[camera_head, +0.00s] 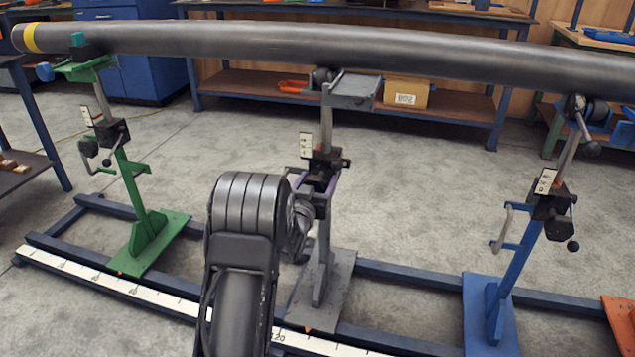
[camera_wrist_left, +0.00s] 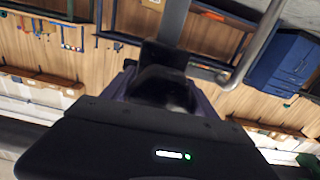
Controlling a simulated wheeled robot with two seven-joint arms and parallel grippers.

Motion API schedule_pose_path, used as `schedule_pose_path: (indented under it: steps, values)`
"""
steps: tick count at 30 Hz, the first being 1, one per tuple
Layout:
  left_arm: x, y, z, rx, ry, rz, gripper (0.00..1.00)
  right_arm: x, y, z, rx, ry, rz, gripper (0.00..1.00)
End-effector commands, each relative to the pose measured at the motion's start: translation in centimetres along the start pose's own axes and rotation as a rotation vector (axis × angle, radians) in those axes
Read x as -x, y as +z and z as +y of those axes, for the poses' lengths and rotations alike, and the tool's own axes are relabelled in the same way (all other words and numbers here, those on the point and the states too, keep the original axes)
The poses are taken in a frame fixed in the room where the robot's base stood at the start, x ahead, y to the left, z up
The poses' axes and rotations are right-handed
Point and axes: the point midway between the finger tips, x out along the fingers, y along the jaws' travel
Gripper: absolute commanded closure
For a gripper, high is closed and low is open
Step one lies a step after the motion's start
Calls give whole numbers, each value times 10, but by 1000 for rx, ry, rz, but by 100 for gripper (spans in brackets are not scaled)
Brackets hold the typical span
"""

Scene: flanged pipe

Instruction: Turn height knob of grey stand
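The grey stand (camera_head: 323,275) stands in the middle of the head view under the long dark pipe (camera_head: 330,45). Its black height clamp (camera_head: 322,166) is on the upright, below a white scale. My left gripper (camera_head: 318,188) is at this clamp, with purple-edged fingers on either side of it; my wrist covers part of the view. In the left wrist view, a dark block (camera_wrist_left: 165,80) lies between the spread fingers. The knob itself is mostly hidden, and I cannot tell whether the fingers press on it. My right gripper is not in view.
A green stand (camera_head: 135,190) is at left and a blue stand (camera_head: 515,265) at right, both with protruding crank handles. Blue rails (camera_head: 400,273) and a white ruler strip (camera_head: 120,292) run along the floor. Workbenches stand behind.

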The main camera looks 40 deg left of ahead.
Motion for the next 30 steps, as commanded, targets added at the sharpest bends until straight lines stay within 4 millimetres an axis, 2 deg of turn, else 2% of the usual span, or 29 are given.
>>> schedule_pose_path:
  steps: [2, 16, 30]
  values:
    - [0, 0, 0, 0, 0, 0, 40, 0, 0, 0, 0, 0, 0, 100]
    - [0, 0, 0, 0, 0, 0, 78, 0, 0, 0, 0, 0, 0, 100]
    - [0, 2, -1, 80, -2, 1, 78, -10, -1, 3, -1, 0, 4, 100]
